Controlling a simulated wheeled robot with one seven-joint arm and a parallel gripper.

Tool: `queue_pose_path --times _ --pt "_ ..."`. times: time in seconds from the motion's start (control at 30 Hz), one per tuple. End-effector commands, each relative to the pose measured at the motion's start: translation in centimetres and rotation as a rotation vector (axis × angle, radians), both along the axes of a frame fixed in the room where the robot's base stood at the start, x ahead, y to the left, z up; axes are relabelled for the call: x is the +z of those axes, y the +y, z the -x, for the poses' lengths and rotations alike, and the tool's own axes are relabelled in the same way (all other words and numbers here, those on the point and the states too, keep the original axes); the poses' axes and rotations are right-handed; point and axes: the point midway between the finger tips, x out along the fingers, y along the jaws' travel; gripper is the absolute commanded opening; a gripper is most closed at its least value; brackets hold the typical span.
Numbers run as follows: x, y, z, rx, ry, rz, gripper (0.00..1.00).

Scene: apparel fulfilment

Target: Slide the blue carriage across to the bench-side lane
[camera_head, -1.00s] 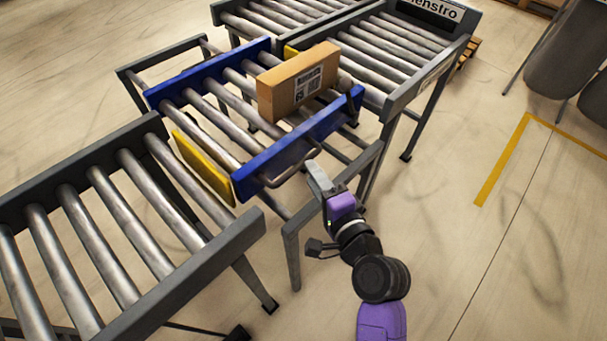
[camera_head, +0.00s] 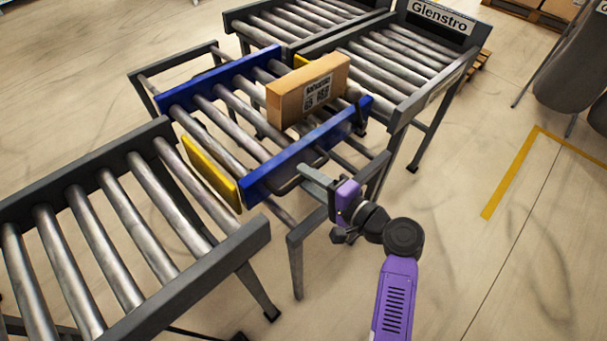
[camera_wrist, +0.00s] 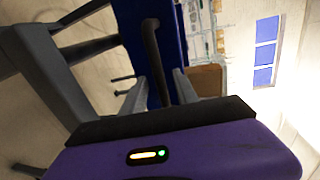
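The blue carriage (camera_head: 300,150) is a roller section with two blue side rails, standing on a grey frame between conveyors. A brown carton (camera_head: 308,90) with a label sits on its rollers. A dark bar handle (camera_head: 284,188) sticks out from its near rail; the handle also shows in the wrist view (camera_wrist: 156,62). My gripper (camera_head: 305,173) is at the handle, reaching in from the right. In the wrist view my gripper (camera_wrist: 160,92) has its fingers apart, one on each side of the handle, with gaps visible. Whether a finger touches it is unclear.
A grey roller conveyor (camera_head: 262,230) stands at the front left. Two more lanes stand behind, one with a "Glenstro" sign (camera_head: 440,14). A yellow plate (camera_head: 212,172) stands at the carriage's left end. Floor at right, near the yellow line (camera_head: 510,180), is clear.

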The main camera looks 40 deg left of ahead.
Motion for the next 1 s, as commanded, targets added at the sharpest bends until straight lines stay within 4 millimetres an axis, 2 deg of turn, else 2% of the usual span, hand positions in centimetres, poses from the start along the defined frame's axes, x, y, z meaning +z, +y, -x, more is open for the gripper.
queue_pose_path --times 0.2,0.47,0.67,1.0 --pt "-0.3 1.6 -0.2 -0.001 0.001 0.000 0.36" --pt "-0.4 1.8 -0.3 -0.002 0.000 0.000 0.36" --pt "-0.4 1.8 -0.3 -0.001 0.000 0.000 0.00" --pt "-0.4 1.8 -0.3 -0.001 0.001 0.000 0.00"
